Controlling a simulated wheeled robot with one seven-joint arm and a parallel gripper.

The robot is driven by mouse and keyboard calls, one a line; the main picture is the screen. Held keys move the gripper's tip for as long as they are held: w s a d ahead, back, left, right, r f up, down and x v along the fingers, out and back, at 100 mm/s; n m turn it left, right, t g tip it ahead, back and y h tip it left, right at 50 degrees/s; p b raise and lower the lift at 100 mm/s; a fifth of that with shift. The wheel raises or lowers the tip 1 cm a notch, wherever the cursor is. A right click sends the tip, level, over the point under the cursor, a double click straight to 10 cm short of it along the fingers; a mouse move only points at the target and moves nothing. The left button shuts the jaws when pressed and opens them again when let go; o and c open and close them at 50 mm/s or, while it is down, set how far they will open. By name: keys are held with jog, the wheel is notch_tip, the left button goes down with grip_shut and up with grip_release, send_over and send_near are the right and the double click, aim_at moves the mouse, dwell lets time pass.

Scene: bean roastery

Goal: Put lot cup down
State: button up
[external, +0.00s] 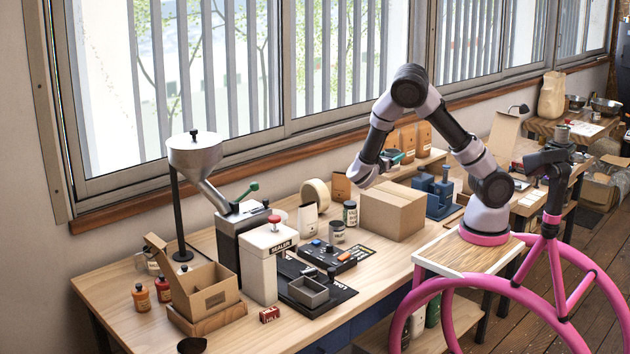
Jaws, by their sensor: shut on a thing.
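My gripper (388,160) is at the end of my bent arm, near the window side of the bench, above and behind the closed cardboard box (392,212). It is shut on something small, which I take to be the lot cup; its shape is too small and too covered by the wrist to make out. It is held above the bench top, apart from the box.
The bench (110,287) holds a grey square tray (308,291) on a black mat, the white sealer (262,262), a hopper (195,155), an open carton (205,291), a tin (337,232), a dark jar (350,214) and a blue device (436,195).

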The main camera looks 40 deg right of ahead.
aim_at(396, 167)
jog(key=shift+d+f+m+g, duration=0.15)
jog(key=shift+d+g, duration=0.1)
jog(key=shift+d, duration=0.35)
jog(key=shift+d+f+m+g, duration=0.15)
jog(key=shift+d+g, duration=0.1)
jog(key=shift+d, duration=0.3)
jog(key=f, duration=0.5)
jog(key=shift+d, duration=0.25)
jog(key=shift+f, duration=2.4)
jog(key=o, duration=1.4)
jog(key=shift+f, duration=0.15)
